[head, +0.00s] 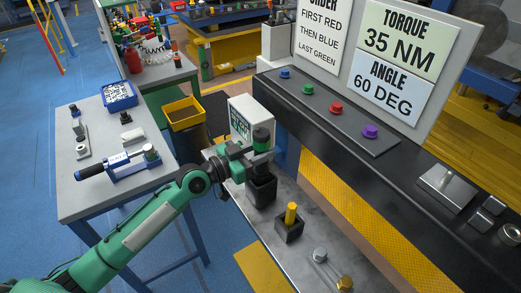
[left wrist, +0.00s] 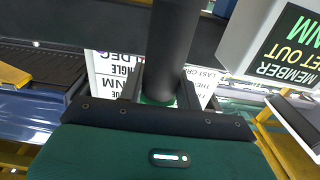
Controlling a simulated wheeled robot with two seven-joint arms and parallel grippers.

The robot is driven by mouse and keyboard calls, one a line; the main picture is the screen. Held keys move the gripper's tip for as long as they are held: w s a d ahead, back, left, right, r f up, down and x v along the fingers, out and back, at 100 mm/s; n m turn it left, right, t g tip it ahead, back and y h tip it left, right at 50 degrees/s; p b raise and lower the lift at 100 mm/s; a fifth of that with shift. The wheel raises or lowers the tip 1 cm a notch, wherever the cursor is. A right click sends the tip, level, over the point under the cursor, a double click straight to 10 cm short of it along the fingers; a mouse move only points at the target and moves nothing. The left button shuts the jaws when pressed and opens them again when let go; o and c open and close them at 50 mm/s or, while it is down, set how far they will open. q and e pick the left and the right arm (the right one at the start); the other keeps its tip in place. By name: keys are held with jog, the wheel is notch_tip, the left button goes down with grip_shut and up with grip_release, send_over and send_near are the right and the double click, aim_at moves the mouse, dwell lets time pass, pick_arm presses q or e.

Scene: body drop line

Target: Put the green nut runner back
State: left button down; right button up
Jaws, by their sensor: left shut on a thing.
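The green nut runner (head: 262,136), dark with a green band, stands upright in my left gripper (head: 257,158). In the left wrist view its dark cylinder (left wrist: 174,50) rises between the two fingers, with some green at its base. My left gripper is shut on it. Directly below is a black square holder (head: 262,191) on the grey bench. The gripper hides the tool's lower part, so I cannot tell whether its end is inside the holder. My right gripper is not in view.
A second dark holder (head: 289,228) with a yellow-topped tool (head: 291,212) stands nearby. A screen box (head: 240,116) stands behind the gripper. A black rail (head: 340,125) with coloured buttons runs along the right. A side table (head: 80,187) with tools is at left.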

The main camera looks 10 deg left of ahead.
pick_arm(q)
jog(key=c, duration=1)
grip_release()
jog(key=shift+o, duration=0.2)
jog(key=shift+r+p, duration=0.2)
jog(key=shift+p, duration=0.1)
jog(key=b+v, duration=0.5)
jog(key=v, duration=0.7)
jog(key=shift+b, duration=0.4)
